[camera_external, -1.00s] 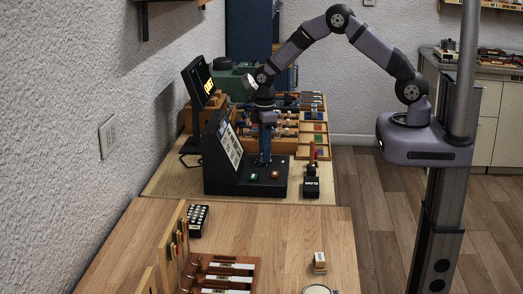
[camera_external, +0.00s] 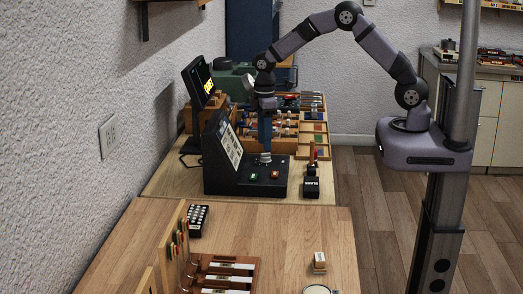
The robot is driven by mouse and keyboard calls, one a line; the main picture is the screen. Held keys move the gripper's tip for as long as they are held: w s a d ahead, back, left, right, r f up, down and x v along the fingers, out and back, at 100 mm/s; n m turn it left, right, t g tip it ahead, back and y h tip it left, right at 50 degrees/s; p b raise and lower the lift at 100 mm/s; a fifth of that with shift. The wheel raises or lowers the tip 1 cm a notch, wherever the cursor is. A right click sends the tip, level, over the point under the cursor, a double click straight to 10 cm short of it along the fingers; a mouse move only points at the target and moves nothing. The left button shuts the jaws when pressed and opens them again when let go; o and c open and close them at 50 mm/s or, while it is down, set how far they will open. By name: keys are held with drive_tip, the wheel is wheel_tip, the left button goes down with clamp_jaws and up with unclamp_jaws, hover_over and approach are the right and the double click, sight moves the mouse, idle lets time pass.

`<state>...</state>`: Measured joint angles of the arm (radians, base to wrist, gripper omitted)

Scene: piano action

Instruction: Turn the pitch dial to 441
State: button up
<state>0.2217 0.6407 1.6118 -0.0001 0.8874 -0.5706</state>
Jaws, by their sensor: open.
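The black console (camera_external: 222,178) stands on the workbench with a sloped panel facing right and a flat base part. A small light-coloured knob (camera_external: 265,158) shows on the base, just under my gripper; it may be the pitch dial, but its reading is too small to tell. My gripper (camera_external: 265,146) points straight down over the knob, open, with its fingertips a little above it and apart from it. A green button (camera_external: 253,177) and a red button (camera_external: 276,175) sit at the front of the base. A dark screen with yellow figures (camera_external: 208,86) stands behind; the figures are unreadable.
Wooden racks with small parts (camera_external: 312,130) stand behind my gripper. A small black stand with a red-topped item (camera_external: 312,180) is right of the console. A wooden table (camera_external: 270,230) in front holds a key frame and a small block. The wall is at left.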

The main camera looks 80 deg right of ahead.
sight(265, 154)
drive_tip(key=shift+r, duration=1.5)
drive_tip(key=shift+s+a, duration=0.1)
drive_tip(key=shift+s+a+r, duration=0.15)
drive_tip(key=shift+s+a, duration=0.05)
drive_tip(key=shift+s, duration=0.05)
drive_tip(key=s+a+m, duration=0.2)
drive_tip(key=s+a, duration=0.2)
drive_tip(key=s, duration=0.7)
drive_tip(key=s+a+m, duration=0.2)
drive_tip(key=s+a, duration=0.3)
drive_tip(key=s, duration=0.6)
drive_tip(key=shift+s+a, duration=0.3)
idle(0.6)
